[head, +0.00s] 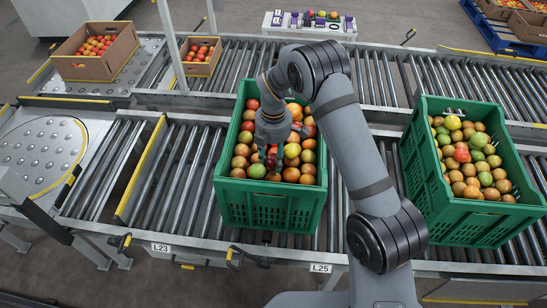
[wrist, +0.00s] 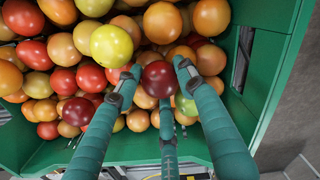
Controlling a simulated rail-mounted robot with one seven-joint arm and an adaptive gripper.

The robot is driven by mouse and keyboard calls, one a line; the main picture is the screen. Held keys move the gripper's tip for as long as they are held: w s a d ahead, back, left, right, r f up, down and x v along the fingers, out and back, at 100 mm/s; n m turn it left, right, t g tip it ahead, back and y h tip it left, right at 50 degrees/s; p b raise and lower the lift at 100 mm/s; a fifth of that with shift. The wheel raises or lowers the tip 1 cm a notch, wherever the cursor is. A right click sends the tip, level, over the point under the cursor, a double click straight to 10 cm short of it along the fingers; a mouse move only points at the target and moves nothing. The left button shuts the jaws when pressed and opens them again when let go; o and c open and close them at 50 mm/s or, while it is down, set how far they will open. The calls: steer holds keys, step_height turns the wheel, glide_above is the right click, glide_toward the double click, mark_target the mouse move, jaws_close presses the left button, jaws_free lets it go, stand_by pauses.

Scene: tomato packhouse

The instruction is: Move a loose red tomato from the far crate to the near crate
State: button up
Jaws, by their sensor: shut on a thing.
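A green crate (head: 270,207) full of mixed red, orange and yellow-green tomatoes stands on the roller conveyor in the middle. My gripper (head: 272,158) reaches down into this crate. In the wrist view its three fingers (wrist: 160,88) are closed around a dark red tomato (wrist: 159,78), which sits among or just above the other tomatoes; I cannot tell whether it is clear of them. A second green crate (head: 480,222) of mostly orange and green tomatoes stands to the right, with one red tomato (head: 461,155) on top. I cannot tell which crate counts as far or near.
Bare rollers (head: 390,170) lie between the two green crates. Cardboard boxes of tomatoes (head: 85,68) (head: 199,68) stand at the back left. A white tray stand (head: 310,28) is behind the conveyor. In the wrist view the green crate wall (wrist: 268,95) rises close on the right.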

steer(key=shift+f, duration=0.3)
steer(key=o, duration=0.9)
steer(key=c, duration=0.3)
steer(key=shift+c, duration=0.2)
step_height(320, 180, up, 7)
steer(key=p, duration=0.5)
steer(key=shift+r, duration=0.1)
step_height(320, 180, down, 8)
steer(key=b, duration=0.5)
steer(key=shift+r+b, duration=0.25)
steer(key=shift+b, duration=0.05)
steer(key=shift+r, duration=0.25)
